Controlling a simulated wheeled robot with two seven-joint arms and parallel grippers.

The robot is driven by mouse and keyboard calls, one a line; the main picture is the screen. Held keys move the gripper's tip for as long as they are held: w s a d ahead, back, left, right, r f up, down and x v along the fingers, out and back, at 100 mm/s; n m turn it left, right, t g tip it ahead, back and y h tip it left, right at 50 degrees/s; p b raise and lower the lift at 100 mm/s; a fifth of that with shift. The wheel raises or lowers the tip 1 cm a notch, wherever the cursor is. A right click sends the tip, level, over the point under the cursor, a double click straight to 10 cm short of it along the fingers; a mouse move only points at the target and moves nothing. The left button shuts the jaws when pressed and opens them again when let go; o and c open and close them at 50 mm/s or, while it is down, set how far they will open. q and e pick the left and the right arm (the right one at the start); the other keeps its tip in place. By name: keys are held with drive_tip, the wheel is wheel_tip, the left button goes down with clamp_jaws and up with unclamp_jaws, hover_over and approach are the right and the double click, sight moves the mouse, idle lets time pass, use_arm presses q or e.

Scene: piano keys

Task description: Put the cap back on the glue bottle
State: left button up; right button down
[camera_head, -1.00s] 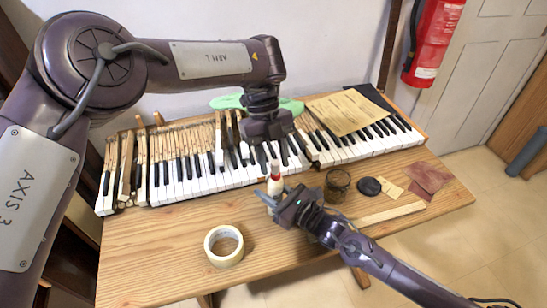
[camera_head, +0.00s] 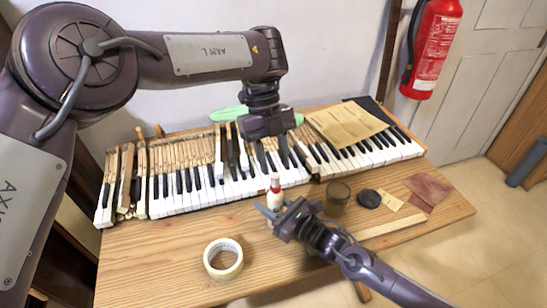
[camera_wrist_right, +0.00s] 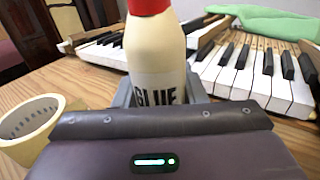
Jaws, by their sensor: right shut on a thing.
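The glue bottle (camera_head: 274,198) is cream with a red top and stands upright by the front of the keys. It also shows in the right wrist view (camera_wrist_right: 156,68), with dark lettering reading GLUE. Its red upper part (camera_wrist_right: 148,7) is cut off by the frame edge there; I cannot tell whether this is the cap or the bottle's own top. My right gripper (camera_head: 273,212) is shut around the bottle's lower body. My left gripper (camera_head: 267,136) hangs above and behind the bottle, apart from it. Its fingertips are not clear, and I see no separate cap.
A tape roll (camera_head: 223,260) lies at the front left. A brown jar (camera_head: 337,198), a dark round disc (camera_head: 369,198) and sandpaper (camera_head: 428,188) lie on the right, near a wooden strip (camera_head: 395,231). Piano keys (camera_head: 220,185) and a green cloth (camera_head: 228,114) are behind.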

sight(275, 175)
use_arm(q)
drive_tip(key=n, duration=0.2)
drive_tip(key=d+n+t, duration=0.1)
drive_tip(key=n, duration=0.7)
drive_tip(key=shift+s+d+r+t+y, duration=0.1)
drive_tip(key=shift+r+t+y, duration=0.2)
drive_tip(key=shift+t, duration=0.1)
drive_tip(key=n, duration=0.4)
drive_tip(key=shift+s+r+n+t+y, duration=0.15)
drive_tip(key=shift+r+n+t+y, duration=0.15)
drive_tip(key=shift+r+t, duration=0.1)
drive_tip(key=n, duration=0.2)
drive_tip(key=r+n, duration=0.1)
drive_tip(key=n, duration=0.1)
drive_tip(key=n+t, duration=0.1)
drive_tip(key=n, duration=0.1)
drive_tip(key=shift+s+a+r+y, duration=0.15)
drive_tip(key=shift+a+r+y, duration=0.25)
drive_tip(key=shift+f, duration=4)
